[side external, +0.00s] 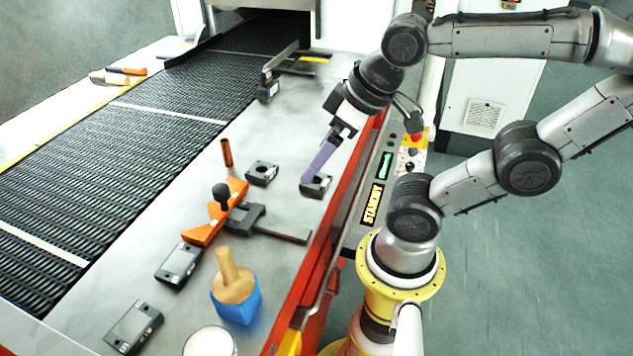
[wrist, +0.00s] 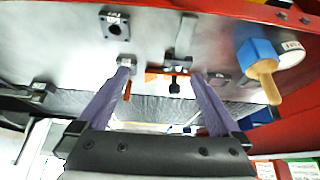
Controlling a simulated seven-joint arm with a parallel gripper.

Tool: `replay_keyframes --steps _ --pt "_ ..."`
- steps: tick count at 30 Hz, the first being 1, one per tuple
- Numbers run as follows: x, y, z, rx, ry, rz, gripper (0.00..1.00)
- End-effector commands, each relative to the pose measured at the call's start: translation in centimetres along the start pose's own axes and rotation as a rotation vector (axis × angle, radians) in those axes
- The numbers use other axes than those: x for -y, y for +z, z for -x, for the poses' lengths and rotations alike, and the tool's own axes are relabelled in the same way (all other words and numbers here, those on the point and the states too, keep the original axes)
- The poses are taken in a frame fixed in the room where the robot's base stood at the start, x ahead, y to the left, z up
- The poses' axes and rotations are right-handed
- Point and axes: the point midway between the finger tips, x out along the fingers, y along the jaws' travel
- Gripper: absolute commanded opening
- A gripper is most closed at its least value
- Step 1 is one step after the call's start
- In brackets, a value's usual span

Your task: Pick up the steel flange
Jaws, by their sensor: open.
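Two dark square blocks, each with a round hole, lie flat on the steel table; the steel flange appears to be one of them. The nearer block (side external: 317,186) is by my fingertips in the side view, and in the wrist view this flange-like block (wrist: 115,25) shows its bore and corner holes. The farther block (side external: 262,174) lies to its left; in the wrist view it is partly behind a fingertip (wrist: 124,60). My gripper (side external: 312,178) has purple fingers, spread and empty in the wrist view (wrist: 161,70). Neither block is clearly between them. Contact cannot be told.
An orange clamp (side external: 237,190) with a black knob, a copper tube (side external: 227,153), dark boxes (side external: 179,265) and a blue brush (side external: 236,300) with a wooden handle stand around. A mesh belt (side external: 110,155) runs along the left. A red rail (side external: 340,215) edges the table.

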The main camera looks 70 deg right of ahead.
Motion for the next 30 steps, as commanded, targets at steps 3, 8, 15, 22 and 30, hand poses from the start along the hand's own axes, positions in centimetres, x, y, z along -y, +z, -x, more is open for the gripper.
replay_keyframes --steps 3,8,15,22,30 --pt "0.0 0.0 0.0 0.0 0.0 -0.01 1.0" --pt "0.0 0.3 0.2 0.022 0.002 -0.16 1.0" --pt "-1.1 -1.3 1.3 0.141 0.08 -0.745 1.0" --pt "-5.5 -3.9 0.6 0.296 0.303 -1.418 1.0" --pt "-9.3 -4.0 -1.2 0.377 0.408 -1.618 1.0"
